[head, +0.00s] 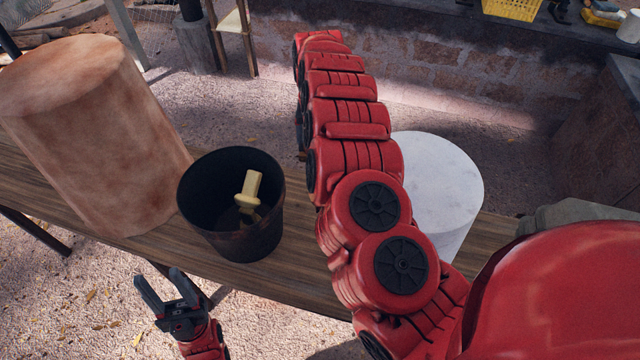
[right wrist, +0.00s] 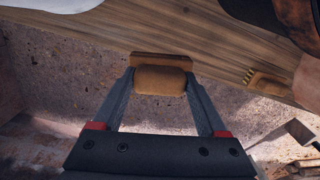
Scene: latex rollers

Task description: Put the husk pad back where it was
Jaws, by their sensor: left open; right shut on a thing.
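My right gripper (right wrist: 160,95) shows in the right wrist view, its fingers on either side of a brown, rounded block, which I take to be the husk pad (right wrist: 160,80). A wider, flat brown part shows just behind the block, in front of the wooden bench top. I cannot tell whether the pad touches the bench. In the head view my red right arm hides the right gripper and the pad. My left gripper (head: 165,290) is open and empty in the head view, low on the left, in front of the bench's near edge.
The wooden bench (head: 310,270) carries a large brown cylinder (head: 95,140), a black bucket (head: 262,225) with a pale yellow handled thing (head: 250,188) inside, and a white cylinder (head: 440,185). A small brown block (right wrist: 272,84) with a striped end lies near the bench edge.

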